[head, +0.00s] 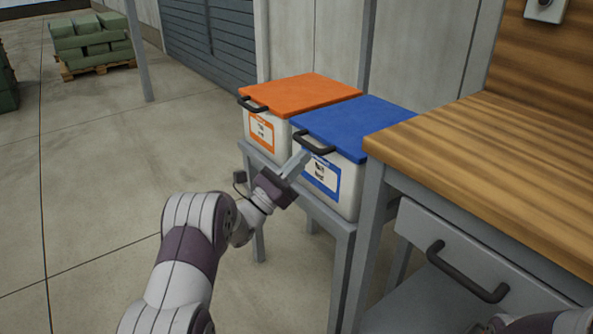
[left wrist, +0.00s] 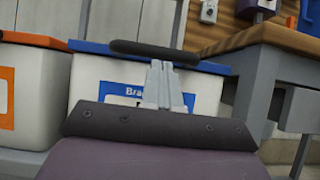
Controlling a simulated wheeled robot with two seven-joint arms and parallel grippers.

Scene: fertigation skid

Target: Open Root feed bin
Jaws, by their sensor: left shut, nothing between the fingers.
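Two white bins stand side by side, one with a blue lid (head: 355,125) and one with an orange lid (head: 305,95). The blue-lidded bin (head: 346,194) has a blue-framed label whose small print I cannot read surely. Both lids are down. A dark bar handle (head: 314,143) sticks out from the blue lid's front edge; it also shows in the left wrist view (left wrist: 140,49). My left gripper (head: 303,158) is shut and empty, its fingertips close to this handle. In the left wrist view the fingers (left wrist: 163,85) point at the handle; I cannot tell whether they touch.
The bins rest on a grey metal stand (head: 345,228). A wooden-topped workbench (head: 480,155) with a dark-handled drawer (head: 465,270) stands close on the right. Part of my right arm shows at the bottom right. The concrete floor to the left is clear up to a loaded pallet (head: 95,65).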

